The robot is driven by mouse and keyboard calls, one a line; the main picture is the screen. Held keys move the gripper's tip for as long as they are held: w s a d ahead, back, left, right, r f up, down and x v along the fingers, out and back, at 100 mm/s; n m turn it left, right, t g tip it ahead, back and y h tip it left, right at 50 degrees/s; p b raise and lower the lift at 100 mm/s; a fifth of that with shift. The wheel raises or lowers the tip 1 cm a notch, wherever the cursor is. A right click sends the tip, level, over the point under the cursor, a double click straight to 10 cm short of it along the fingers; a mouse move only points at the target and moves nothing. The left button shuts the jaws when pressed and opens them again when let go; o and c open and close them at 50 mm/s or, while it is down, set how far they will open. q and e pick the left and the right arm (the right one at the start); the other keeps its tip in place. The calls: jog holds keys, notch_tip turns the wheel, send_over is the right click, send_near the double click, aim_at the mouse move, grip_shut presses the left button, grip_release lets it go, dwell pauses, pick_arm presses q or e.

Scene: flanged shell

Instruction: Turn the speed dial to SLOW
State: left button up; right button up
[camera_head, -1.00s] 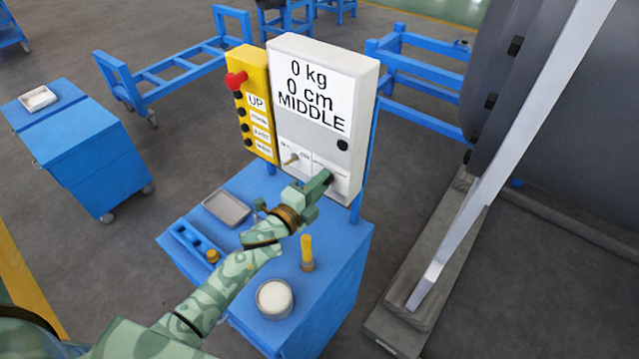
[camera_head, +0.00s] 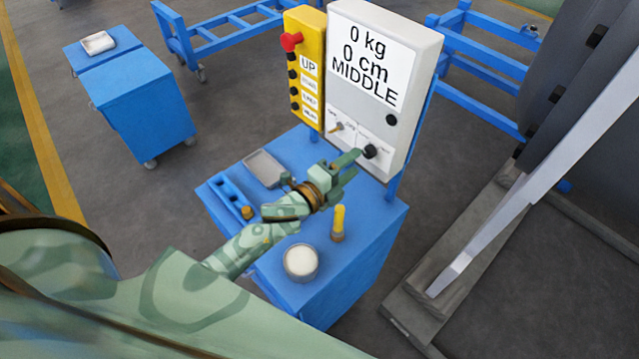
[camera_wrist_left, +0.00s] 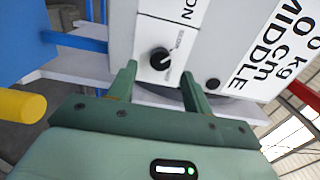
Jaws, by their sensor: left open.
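The speed dial is a round black knob (camera_head: 370,151) low on the white control box (camera_head: 424,55), whose display reads 0 kg, 0 cm, MIDDLE. My left gripper (camera_head: 352,165) is open and empty just in front of the knob, pointing at the panel. In the left wrist view the knob (camera_wrist_left: 160,58) lies between and beyond the two open fingers (camera_wrist_left: 159,74), with a gap on each side. Its white pointer mark shows, but the small lettering around it is too blurred to read fully. My right gripper is not in view.
A small lever switch (camera_head: 337,127) sits left of the knob. A yellow button box (camera_head: 305,75) with a red button adjoins the panel. The blue cart (camera_head: 375,232) below carries a tray (camera_head: 264,168), a yellow-handled tool (camera_head: 338,222) and a white-filled tub (camera_head: 300,262).

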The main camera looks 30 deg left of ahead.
pick_arm(q)
jog(key=b+v, duration=0.1)
jog(key=v, duration=1.1)
jog(key=shift+s, duration=0.2)
jog(key=shift+a, duration=0.1)
